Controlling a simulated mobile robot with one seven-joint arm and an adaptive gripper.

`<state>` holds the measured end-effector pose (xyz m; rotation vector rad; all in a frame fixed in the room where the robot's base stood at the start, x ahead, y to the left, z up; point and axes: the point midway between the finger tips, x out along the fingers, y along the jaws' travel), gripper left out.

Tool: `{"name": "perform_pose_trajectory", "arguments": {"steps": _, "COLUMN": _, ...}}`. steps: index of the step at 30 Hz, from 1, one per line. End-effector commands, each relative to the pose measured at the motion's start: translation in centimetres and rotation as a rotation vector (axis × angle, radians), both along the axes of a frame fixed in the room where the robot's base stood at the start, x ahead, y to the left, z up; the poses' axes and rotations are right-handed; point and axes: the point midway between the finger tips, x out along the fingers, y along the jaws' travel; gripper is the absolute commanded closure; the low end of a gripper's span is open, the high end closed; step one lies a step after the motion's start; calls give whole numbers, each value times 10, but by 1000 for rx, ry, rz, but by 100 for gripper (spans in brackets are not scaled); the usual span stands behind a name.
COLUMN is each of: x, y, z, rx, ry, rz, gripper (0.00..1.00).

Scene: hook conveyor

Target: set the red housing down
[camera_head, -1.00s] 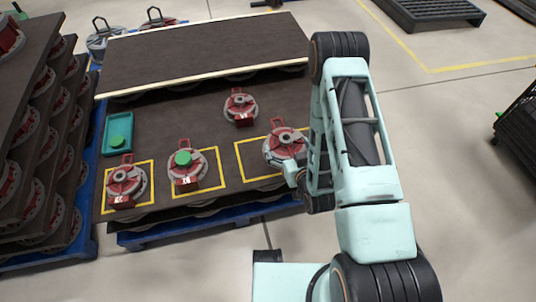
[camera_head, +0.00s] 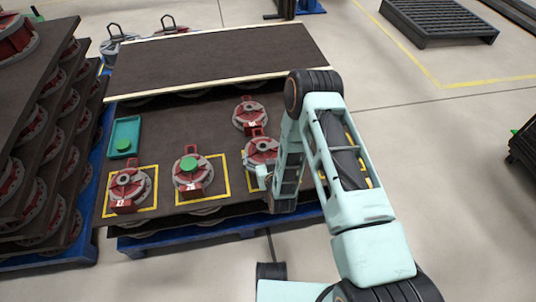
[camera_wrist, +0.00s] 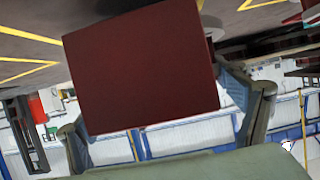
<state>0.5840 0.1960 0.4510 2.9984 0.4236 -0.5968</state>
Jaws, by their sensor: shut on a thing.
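The red housing (camera_head: 262,150), a round grey flange with a red body, is at the left part of the rightmost yellow square (camera_head: 247,182) on the dark board. My gripper (camera_wrist: 165,118) is shut on it. In the wrist view its red block (camera_wrist: 140,70) fills the space between the two fingers. In the head view my arm hides most of the gripper and much of that square. I cannot tell whether the housing touches the board.
Housings stand in the left square (camera_head: 129,188) and, with a green disc on top, in the middle square (camera_head: 191,172). Another housing (camera_head: 250,116) stands close behind the held one. A teal tray (camera_head: 125,133) lies at left. A stack of loaded boards (camera_head: 40,110) rises further left.

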Motion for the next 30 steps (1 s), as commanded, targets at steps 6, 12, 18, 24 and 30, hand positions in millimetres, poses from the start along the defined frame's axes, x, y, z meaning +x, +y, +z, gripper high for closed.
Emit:
{"name": "perform_pose_trajectory", "arguments": {"steps": 6, "x": 6, "y": 7, "z": -19, "rx": 3, "ry": -7, "rz": 0, "gripper": 70}}
{"name": "perform_pose_trajectory", "arguments": {"steps": 12, "x": 6, "y": 7, "z": -35, "rx": 4, "ry": -10, "rz": 0, "gripper": 70}}
{"name": "perform_pose_trajectory", "arguments": {"steps": 18, "x": 6, "y": 7, "z": -34, "rx": 3, "ry": -11, "rz": 0, "gripper": 70}}
{"name": "perform_pose_trajectory", "arguments": {"steps": 24, "x": 3, "y": 6, "z": -41, "rx": 0, "ry": 1, "rz": 0, "gripper": 7}}
{"name": "perform_pose_trajectory", "arguments": {"steps": 30, "x": 3, "y": 6, "z": -41, "rx": 0, "ry": 1, "rz": 0, "gripper": 0}}
